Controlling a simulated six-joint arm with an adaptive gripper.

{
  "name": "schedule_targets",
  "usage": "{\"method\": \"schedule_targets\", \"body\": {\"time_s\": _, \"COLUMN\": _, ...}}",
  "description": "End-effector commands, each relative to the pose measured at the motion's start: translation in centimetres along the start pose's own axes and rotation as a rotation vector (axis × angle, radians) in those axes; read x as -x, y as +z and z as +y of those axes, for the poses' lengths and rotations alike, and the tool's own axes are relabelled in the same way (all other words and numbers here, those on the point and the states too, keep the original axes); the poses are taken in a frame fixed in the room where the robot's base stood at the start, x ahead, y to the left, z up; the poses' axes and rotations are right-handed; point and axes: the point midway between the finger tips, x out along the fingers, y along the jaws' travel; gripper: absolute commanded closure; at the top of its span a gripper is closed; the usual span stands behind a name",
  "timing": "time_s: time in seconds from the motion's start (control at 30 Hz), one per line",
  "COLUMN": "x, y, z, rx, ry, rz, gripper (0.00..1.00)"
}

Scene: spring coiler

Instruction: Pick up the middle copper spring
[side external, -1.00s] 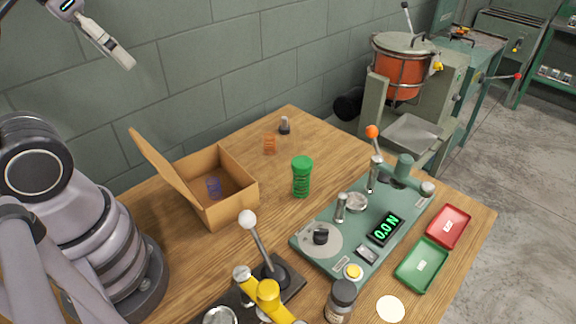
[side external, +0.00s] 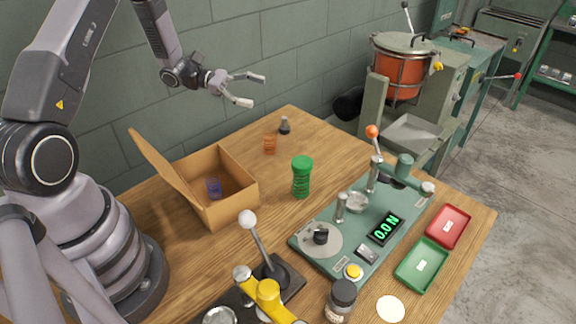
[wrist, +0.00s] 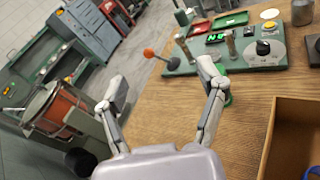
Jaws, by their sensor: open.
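One copper-orange coil (side external: 270,144) stands on the wooden table near its back edge in the side view, just right of the open cardboard box. No other copper spring shows. My gripper (side external: 256,90) is open and empty, in the air above the back of the table, above and slightly left of the copper coil. The copper coil does not show in the wrist view.
The cardboard box (side external: 240,193) holds a blue coil (side external: 214,187). A green cylinder (side external: 302,177) and a small dark object (side external: 285,126) stand near the copper coil. A green test press (side external: 330,258), red tray (side external: 448,227) and green tray (side external: 421,265) lie to the right.

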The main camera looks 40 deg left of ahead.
Motion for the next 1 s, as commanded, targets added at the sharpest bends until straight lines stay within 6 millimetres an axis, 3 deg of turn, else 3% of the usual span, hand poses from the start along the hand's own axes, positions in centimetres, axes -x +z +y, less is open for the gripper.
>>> {"method": "schedule_targets", "body": {"time_s": 0.03, "x": 0.9, "y": -3.2, "z": 0.6, "rx": 0.078, "ry": 0.095, "rz": -0.02, "gripper": 0.29}}
{"method": "schedule_targets", "body": {"time_s": 0.1, "x": 2.1, "y": -6.7, "z": 1.4, "rx": 0.158, "ry": 0.221, "rz": -0.042, "gripper": 0.29}}
{"method": "schedule_targets", "body": {"time_s": 0.2, "x": 3.7, "y": -10.8, "z": 1.8, "rx": 0.242, "ry": 0.365, "rz": -0.061, "gripper": 0.29}}
{"method": "schedule_targets", "body": {"time_s": 0.3, "x": 4.8, "y": -13.5, "z": 1.8, "rx": 0.29, "ry": 0.457, "rz": -0.069, "gripper": 0.29}}
{"method": "schedule_targets", "body": {"time_s": 0.53, "x": 5.0, "y": -16.7, "z": 1.1, "rx": 0.317, "ry": 0.507, "rz": -0.072, "gripper": 0.29}}
{"method": "schedule_targets", "body": {"time_s": 0.8, "x": 4.2, "y": -21.9, "z": -0.4, "rx": 0.314, "ry": 0.503, "rz": -0.072, "gripper": 0.29}}
{"method": "schedule_targets", "body": {"time_s": 1.0, "x": 3.0, "y": -22.4, "z": 0.0, "rx": 0.313, "ry": 0.5, "rz": -0.072, "gripper": 0.29}}
